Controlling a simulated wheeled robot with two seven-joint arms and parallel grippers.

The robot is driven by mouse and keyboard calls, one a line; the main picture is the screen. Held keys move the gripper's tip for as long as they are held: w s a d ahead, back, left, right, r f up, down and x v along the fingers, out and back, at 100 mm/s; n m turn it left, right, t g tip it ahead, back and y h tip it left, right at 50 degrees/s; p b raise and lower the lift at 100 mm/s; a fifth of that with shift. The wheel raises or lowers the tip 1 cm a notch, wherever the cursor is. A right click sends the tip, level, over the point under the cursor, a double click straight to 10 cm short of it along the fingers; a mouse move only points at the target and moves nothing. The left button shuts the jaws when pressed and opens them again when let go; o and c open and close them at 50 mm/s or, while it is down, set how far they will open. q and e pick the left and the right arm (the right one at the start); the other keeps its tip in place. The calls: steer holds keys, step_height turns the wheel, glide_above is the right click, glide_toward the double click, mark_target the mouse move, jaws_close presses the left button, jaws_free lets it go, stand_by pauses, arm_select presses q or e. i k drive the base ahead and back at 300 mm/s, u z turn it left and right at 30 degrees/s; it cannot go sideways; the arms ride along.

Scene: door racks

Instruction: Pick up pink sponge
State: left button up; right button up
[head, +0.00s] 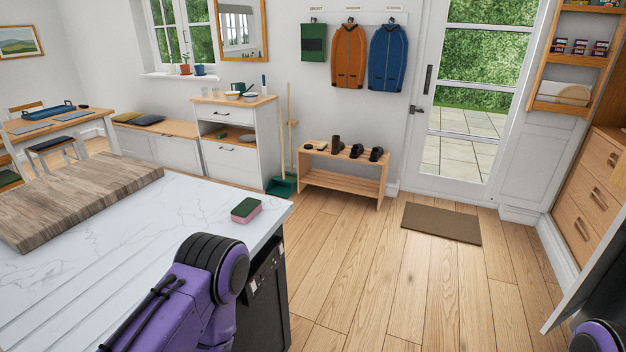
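The pink sponge (246,210) has a dark green top layer. It lies flat on the white marble counter (150,235), near the counter's right corner. A purple arm link of mine with a black joint reaches up from the bottom, in front of the sponge and apart from it in the picture. Neither of my grippers shows in the head view. Only a small part of my other arm shows at the bottom right corner.
A wooden board (80,197) covers the counter's left part. A dark appliance front (264,290) is below the counter's right edge. The wooden floor (350,260) is open up to the shoe bench (340,188), the doormat (441,223) and the glazed door (466,110).

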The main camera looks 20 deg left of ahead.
mark_target(245, 210)
steer(key=z, duration=0.6)
steer(key=i, duration=1.25)
steer(key=u, duration=2.7)
